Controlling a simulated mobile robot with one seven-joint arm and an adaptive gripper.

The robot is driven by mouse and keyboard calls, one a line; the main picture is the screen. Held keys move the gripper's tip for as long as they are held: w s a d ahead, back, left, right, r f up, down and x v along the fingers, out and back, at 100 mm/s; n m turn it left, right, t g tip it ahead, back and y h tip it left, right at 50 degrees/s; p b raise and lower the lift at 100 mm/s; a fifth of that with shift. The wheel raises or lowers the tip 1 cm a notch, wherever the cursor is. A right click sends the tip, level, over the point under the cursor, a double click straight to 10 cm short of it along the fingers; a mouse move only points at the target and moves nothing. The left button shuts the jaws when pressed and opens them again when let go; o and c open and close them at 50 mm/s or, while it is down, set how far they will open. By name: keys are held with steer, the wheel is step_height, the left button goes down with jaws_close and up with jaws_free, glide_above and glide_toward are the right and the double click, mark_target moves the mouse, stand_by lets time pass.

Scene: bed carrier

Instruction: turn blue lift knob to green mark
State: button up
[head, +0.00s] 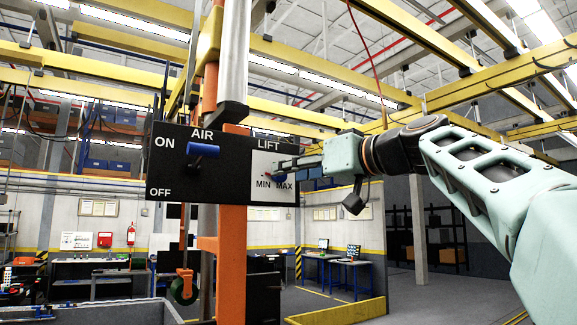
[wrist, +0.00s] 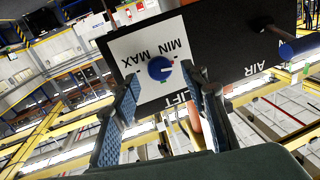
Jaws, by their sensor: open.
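The blue lift knob (wrist: 160,68) sits on a white label plate (wrist: 125,47) marked MIN and MAX. In the wrist view its white pointer line points right, toward the MIN side. In the head view my gripper hides most of the knob. My gripper (wrist: 163,76) is open, with one blue-padded finger on each side of the knob in the wrist view. I cannot tell whether either finger touches it. In the head view my gripper (head: 278,169) reaches in from the right in front of the label. I cannot make out the green mark.
The black control panel (head: 222,186) is fixed to an orange post (head: 232,258). The space right of the panel is open apart from my arm.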

steer(key=p+x, duration=0.1)
steer(key=x, duration=0.2)
jaws_close()
stand_by(0.5)
